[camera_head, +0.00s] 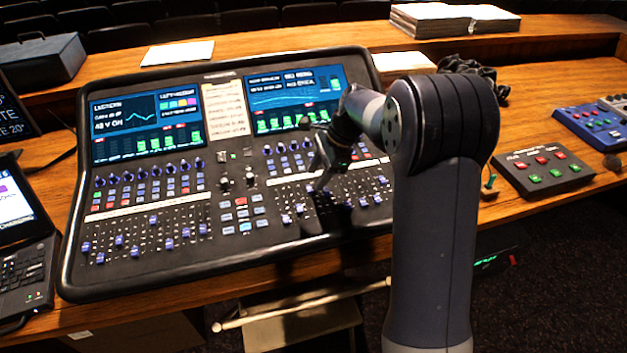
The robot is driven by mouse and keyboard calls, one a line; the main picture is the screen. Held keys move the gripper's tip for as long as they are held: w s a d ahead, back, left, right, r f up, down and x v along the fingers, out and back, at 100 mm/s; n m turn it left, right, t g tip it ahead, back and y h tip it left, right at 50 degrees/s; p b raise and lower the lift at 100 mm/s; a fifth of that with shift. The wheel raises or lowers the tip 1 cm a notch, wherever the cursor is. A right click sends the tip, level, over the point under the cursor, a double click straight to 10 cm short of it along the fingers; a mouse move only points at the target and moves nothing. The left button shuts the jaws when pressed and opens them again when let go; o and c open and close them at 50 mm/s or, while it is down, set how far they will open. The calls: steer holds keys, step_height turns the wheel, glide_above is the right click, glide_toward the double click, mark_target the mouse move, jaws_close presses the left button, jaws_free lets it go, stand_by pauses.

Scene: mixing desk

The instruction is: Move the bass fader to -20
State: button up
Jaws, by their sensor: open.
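The mixing desk (207,255) lies tilted on the wooden table, with two lit screens along its top. Blue fader caps stand at differing heights in a left bank (136,252) and a right bank (300,208). The fader labels are too small to read, so I cannot tell which one is the bass fader. My gripper (318,190) points down over the right bank, close above the faders. It is open, and I see nothing held in it. Whether its fingers touch a cap cannot be told. My arm hides part of the desk's right side.
A laptop (22,265) stands at the left edge. A grey control box (543,172) with red and green buttons and a blue box (592,127) lie to the right. Papers (178,53) and a dark case (40,60) rest on the raised back shelf.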

mark_target(309, 188)
steer(key=shift+x, duration=1.7)
steer(key=shift+s, duration=0.1)
jaws_close()
